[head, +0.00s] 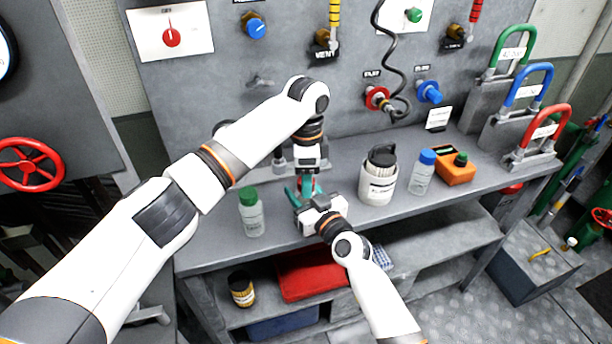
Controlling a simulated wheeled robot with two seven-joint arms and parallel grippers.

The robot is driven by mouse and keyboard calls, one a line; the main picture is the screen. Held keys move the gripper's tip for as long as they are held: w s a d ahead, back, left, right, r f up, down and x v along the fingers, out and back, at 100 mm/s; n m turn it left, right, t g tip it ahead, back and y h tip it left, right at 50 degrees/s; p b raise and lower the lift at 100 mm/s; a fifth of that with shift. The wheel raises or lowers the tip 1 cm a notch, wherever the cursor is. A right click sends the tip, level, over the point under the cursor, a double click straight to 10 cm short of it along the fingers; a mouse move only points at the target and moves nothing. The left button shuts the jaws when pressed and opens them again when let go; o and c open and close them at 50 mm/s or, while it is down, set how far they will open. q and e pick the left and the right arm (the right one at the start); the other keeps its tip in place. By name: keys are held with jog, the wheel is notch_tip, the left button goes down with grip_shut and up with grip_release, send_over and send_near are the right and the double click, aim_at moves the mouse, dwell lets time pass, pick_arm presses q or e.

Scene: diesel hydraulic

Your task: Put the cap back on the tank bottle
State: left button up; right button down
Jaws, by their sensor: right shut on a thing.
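My left arm reaches in from the left, and its gripper (307,178) points down over the middle of the bench. Its fingers are mostly hidden, so I cannot tell whether they are open. My right gripper (297,194), with teal fingertips, comes from the lower right just below it. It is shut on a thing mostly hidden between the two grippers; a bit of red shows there. A clear bottle with a green cap (250,212) stands left of the grippers. A clear bottle with a blue cap (421,174) stands to the right. I cannot tell which is the tank bottle.
Green, blue and red padlocks (545,122) stand at the right. The panel behind carries valves and a hanging black hose (385,50). The shelf below holds a red case (310,275).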

pick_arm(q)
jog(key=shift+r, duration=2.3)
jog(key=shift+c, duration=0.5)
jog(key=n, duration=0.1)
jog(key=r+n, duration=0.1)
jog(key=n, duration=0.1)
jog(key=r+n, duration=0.1)
jog(key=n, duration=0.1)
jog(key=shift+d, duration=0.3)
jog(key=n, duration=0.3)
jog(key=shift+r, duration=0.35)
jog(key=n, duration=0.4)
jog(key=shift+a+r, duration=0.25)
jog(key=shift+r, duration=0.15)
